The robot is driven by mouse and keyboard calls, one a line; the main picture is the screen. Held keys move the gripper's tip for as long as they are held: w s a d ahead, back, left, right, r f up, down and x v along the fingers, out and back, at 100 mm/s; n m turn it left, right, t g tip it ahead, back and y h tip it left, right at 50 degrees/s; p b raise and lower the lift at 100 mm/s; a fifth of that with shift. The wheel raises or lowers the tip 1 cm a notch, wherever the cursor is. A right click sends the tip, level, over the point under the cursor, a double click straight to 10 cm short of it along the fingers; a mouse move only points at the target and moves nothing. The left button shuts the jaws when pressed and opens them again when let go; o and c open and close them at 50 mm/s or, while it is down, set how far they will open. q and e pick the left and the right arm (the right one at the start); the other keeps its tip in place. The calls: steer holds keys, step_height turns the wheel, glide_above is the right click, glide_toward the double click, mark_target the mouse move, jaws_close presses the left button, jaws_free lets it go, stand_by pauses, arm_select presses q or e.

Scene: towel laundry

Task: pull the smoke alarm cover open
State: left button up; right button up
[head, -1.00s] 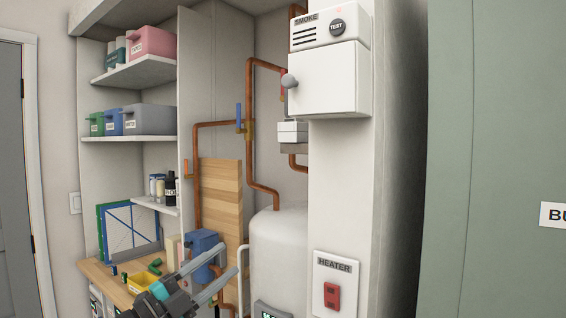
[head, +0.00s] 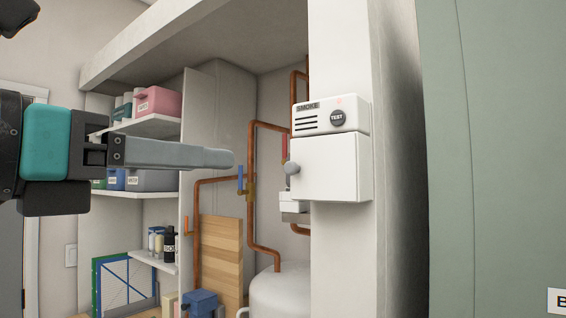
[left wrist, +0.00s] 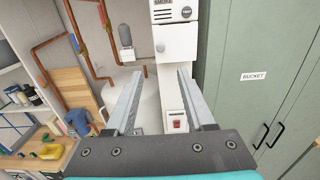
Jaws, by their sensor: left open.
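The smoke alarm (head: 318,122) is a white unit on the white column, with a SMOKE label, slots and a round dark TEST button. Below it is its white cover (head: 338,170), which looks shut, with a round grey knob (head: 292,169) at its left edge. My left gripper (head: 226,158) is open and empty, pointing right, left of the knob in the head view and apart from it. In the left wrist view the open fingers (left wrist: 160,76) point toward the column, with the cover (left wrist: 178,42) and knob (left wrist: 160,47) beyond their tips. My right gripper is not in view.
Copper pipes (head: 252,200) and a white tank (head: 278,291) stand left of the column (head: 350,250). Shelves with bins (head: 158,101) are behind my left gripper. A green cabinet (left wrist: 250,40) with a BUCKET label is on the right. The space before the cover looks clear.

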mark_target(288, 168)
arm_select(q)
steer(key=p+x, duration=0.5)
steer(key=x, duration=0.8)
steer(key=shift+w+d, duration=0.25)
steer(key=shift+w, duration=0.1)
steer(key=shift+w+d, duration=0.3)
steer(key=shift+w, duration=0.1)
jaws_close()
stand_by(0.4)
